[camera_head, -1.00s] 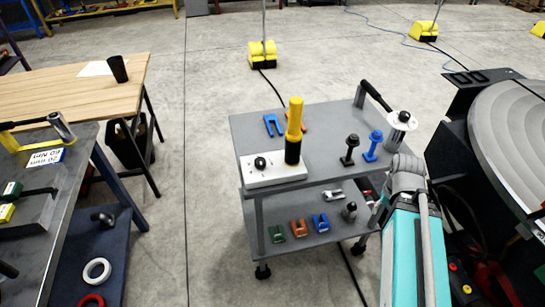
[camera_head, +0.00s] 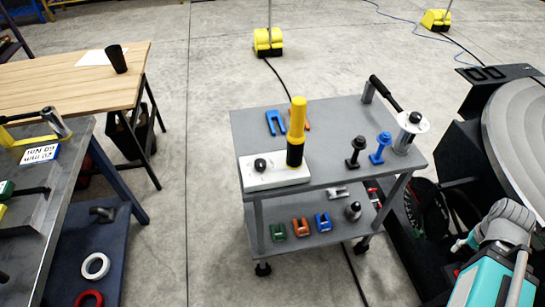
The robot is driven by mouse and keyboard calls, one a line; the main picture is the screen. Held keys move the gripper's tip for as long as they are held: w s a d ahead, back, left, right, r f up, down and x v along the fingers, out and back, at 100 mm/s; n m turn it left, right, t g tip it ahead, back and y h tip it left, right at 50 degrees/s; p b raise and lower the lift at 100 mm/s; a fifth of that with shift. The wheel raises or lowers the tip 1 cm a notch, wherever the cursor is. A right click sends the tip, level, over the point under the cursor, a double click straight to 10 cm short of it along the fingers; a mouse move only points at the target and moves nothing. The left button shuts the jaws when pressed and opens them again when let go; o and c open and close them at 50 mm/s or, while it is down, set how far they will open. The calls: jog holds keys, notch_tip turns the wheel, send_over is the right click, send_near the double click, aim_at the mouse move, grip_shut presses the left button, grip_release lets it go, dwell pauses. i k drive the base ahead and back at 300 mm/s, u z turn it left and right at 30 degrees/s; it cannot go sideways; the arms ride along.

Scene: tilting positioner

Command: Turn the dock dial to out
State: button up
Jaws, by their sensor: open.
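A white dock box (camera_head: 285,181) lies on the left front of the grey cart's top. A round black dial (camera_head: 260,164) sits on its left part; its marking is too small to read. A yellow and black cylinder (camera_head: 297,125) stands upright at the right end of the box. My teal and grey arm shows at the lower right, to the right of the cart and apart from the dial. My gripper cannot be made out in this view.
The grey cart top (camera_head: 340,120) also carries blue and orange forked pieces, a black and a blue knobbed post, and a metal roll with a black handle (camera_head: 385,93). A large round grey plate (camera_head: 520,130) stands at right. Open floor lies left of the cart.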

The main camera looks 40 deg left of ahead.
aim_at(260, 164)
jog(key=z, duration=0.2)
jog(key=k, duration=1.35)
jog(key=u, duration=1.35)
jog(key=i, duration=0.6)
jog(key=u, duration=0.1)
